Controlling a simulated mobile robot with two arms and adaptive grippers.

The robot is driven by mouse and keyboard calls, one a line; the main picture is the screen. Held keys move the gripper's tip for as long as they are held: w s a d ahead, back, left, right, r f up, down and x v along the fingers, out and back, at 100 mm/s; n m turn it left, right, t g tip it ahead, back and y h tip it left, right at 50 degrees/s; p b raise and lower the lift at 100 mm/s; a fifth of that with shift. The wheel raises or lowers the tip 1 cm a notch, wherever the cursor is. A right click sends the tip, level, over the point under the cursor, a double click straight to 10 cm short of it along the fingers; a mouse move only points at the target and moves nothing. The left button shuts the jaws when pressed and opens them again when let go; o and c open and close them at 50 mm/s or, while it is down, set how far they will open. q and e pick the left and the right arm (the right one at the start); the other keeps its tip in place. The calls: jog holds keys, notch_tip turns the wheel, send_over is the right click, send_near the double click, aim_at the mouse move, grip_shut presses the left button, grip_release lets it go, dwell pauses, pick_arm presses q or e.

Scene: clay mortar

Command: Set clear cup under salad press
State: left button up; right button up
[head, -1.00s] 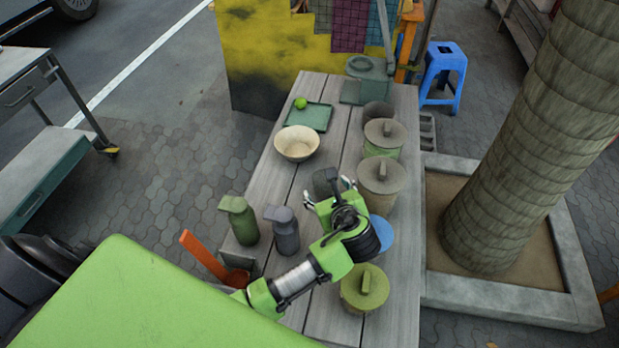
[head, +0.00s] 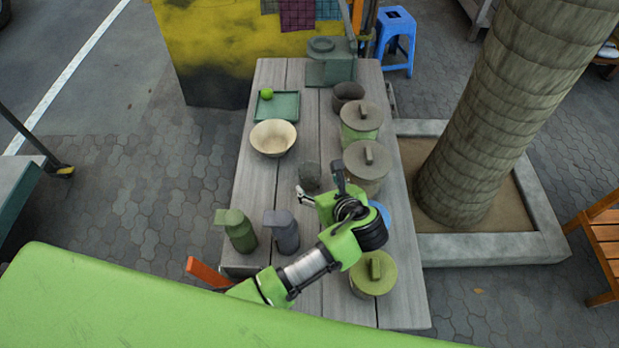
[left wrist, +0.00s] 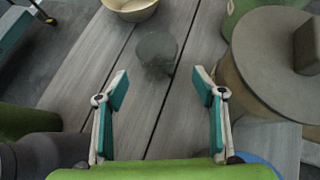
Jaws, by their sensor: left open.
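The clear cup (head: 311,175) looks dark and see-through and stands on the wooden table, right of and nearer than the cream bowl. It also shows in the left wrist view (left wrist: 157,50), ahead of the fingertips. My left gripper (head: 319,184) is open and empty, with its fingers pointing toward the cup. In the left wrist view the gripper (left wrist: 160,84) has its fingers wide apart, and the cup lies beyond the gap. A grey-green device (head: 331,62) at the table's far end looks like the salad press. My right gripper is not in view.
Lidded pots (head: 366,166) line the table's right side, close to my left gripper. A green bottle (head: 238,232) and a grey bottle (head: 283,233) stand left of my arm. The cream bowl (head: 273,139) and a green tray (head: 285,106) with a lime sit farther back.

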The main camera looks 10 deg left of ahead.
aim_at(314, 184)
pick_arm(q)
jog(key=shift+w+a+f, duration=0.3)
jog(key=shift+f, duration=0.05)
jog(key=shift+w+a+f, duration=0.3)
jog(key=shift+w+f, duration=0.05)
jog(key=x, duration=0.3)
jog(key=shift+w+f, duration=0.15)
jog(key=shift+f, duration=0.15)
jog(key=shift+w+a+f, duration=0.2)
jog(key=shift+a+f, duration=0.05)
jog(key=shift+d, duration=0.1)
jog(key=shift+c, duration=0.9)
jog(key=c, duration=1.2)
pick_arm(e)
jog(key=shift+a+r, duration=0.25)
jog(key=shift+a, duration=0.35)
pick_arm(q)
jog(key=shift+o, duration=0.2)
jog(key=shift+r, duration=0.1)
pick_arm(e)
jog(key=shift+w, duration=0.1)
